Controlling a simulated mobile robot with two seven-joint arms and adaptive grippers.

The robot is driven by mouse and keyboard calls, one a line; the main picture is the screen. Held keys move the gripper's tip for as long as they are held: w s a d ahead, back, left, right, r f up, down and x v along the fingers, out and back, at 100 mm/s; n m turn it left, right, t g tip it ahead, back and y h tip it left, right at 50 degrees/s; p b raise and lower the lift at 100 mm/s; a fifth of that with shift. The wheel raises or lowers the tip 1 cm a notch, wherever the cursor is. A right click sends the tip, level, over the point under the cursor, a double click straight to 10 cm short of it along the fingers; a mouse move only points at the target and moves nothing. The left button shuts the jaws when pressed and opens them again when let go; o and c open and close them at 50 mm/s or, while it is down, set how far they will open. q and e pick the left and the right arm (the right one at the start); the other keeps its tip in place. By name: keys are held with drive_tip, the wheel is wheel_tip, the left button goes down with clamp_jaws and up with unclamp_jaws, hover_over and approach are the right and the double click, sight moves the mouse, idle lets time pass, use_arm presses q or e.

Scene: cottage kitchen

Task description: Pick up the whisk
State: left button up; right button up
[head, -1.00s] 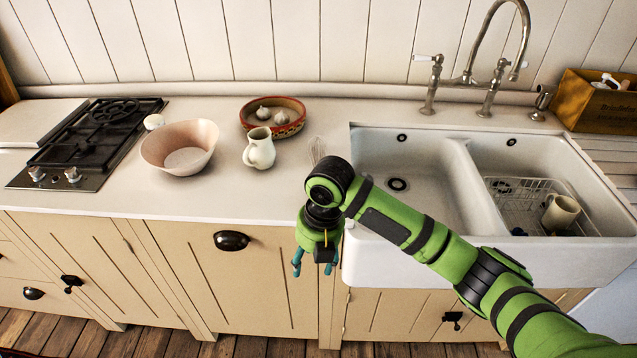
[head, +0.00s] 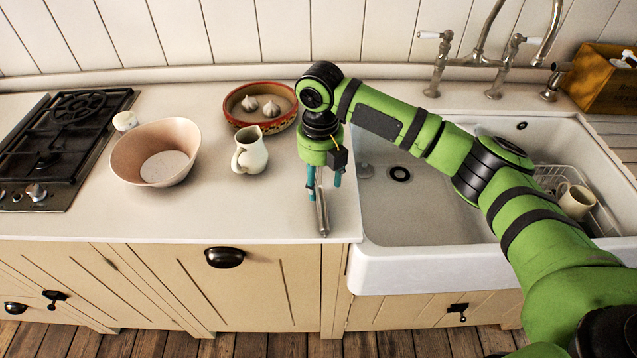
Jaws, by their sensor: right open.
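The whisk (head: 322,215) lies on the white counter just left of the sink. Its metal handle points toward the counter's front edge; its wire end is hidden behind my right gripper. My right gripper (head: 325,196) is open and points down over the whisk. Its two blue-green fingers show on either side of the whisk's handle. I cannot tell whether they touch it. My left gripper is not in view.
A white jug (head: 250,152), a red-rimmed dish (head: 285,121) with garlic and a pinkish bowl (head: 152,154) stand left of my gripper. The sink (head: 400,262) is close on the right. The hob (head: 60,150) is at far left. The front counter (head: 200,219) is clear.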

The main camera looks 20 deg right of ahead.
sight(318, 195)
drive_tip(key=f, duration=0.2)
drive_tip(key=f+p, duration=0.1)
drive_tip(key=shift+s+a+f, duration=0.2)
drive_tip(key=shift+f, duration=0.15)
drive_tip(key=shift+w+f, duration=0.1)
drive_tip(key=shift+f, duration=0.25)
drive_tip(key=shift+c, duration=0.8)
clamp_jaws()
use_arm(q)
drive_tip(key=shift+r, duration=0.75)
